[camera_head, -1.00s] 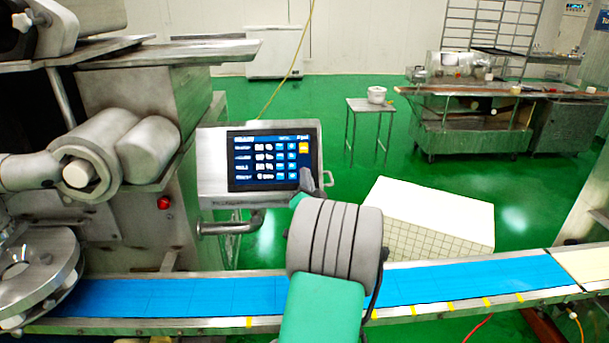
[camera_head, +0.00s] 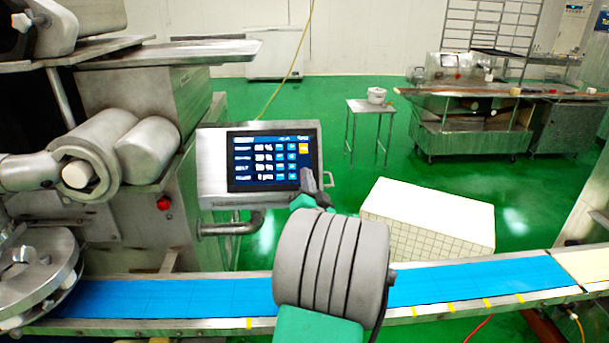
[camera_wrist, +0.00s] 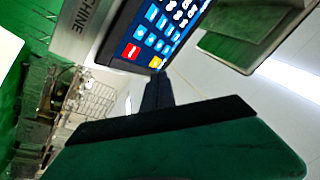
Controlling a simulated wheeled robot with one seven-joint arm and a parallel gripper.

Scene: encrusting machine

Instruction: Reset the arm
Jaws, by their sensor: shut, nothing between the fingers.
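My gripper (camera_head: 309,182) is in front of the lower right part of the control panel (camera_head: 218,188) in the head view. Its fingers are together and hold nothing. My arm's grey ribbed joint hides part of the blue conveyor belt (camera_head: 160,297). In the wrist view, the dark closed fingers (camera_wrist: 154,92) point up toward the panel's screen (camera_wrist: 165,30), which shows blue keys plus a red and a yellow one. Whether the fingertips touch the panel cannot be told.
The encrusting machine (camera_head: 140,100) stands at the left. A white box (camera_head: 430,215) lies behind the belt at the right. A small table (camera_head: 370,106) with a white pot (camera_head: 376,95) and a steel workbench (camera_head: 470,130) stand farther back. Green floor is open between them.

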